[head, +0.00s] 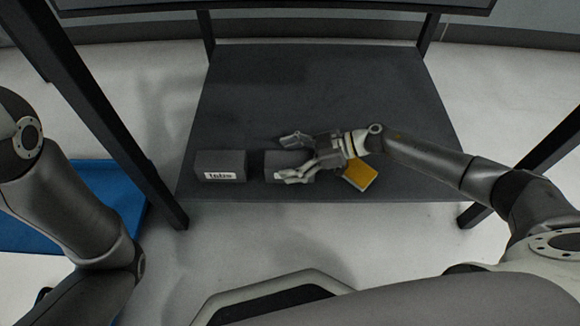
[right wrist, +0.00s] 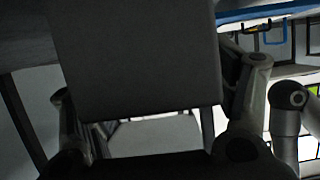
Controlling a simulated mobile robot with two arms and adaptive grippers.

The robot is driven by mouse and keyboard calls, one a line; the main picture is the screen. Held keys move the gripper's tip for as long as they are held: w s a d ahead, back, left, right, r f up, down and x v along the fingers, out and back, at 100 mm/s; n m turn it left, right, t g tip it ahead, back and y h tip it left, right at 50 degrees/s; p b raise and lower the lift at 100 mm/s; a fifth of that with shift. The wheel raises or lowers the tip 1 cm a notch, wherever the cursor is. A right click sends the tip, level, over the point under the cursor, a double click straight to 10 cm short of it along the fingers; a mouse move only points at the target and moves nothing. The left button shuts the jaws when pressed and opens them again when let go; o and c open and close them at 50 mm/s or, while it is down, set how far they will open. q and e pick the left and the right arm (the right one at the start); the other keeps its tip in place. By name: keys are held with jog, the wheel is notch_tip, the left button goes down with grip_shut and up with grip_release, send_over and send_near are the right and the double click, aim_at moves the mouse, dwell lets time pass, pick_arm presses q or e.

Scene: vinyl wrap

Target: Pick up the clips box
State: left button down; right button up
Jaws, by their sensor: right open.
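A dark grey box (head: 284,160) lies on the low dark shelf, partly hidden by my right gripper. I cannot read any label on it, so I cannot confirm it is the clips box. My right gripper (head: 291,157) is open, with one finger on the far side of this box and one on the near side. In the right wrist view a large dark box face (right wrist: 137,60) fills the space between the spread fingers; I cannot tell whether they touch it. My left gripper is out of view.
A similar grey box (head: 219,166) with a white label reading "tabs" stands just left. A yellow-orange block (head: 360,176) lies beside my right wrist. Dark frame posts (head: 112,125) flank the shelf (head: 390,95), whose back is clear. A blue surface (head: 110,187) is at left.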

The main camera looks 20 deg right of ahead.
jog(key=shift+s+f, duration=0.15)
jog(key=shift+f, duration=0.1)
jog(key=c, duration=1.1)
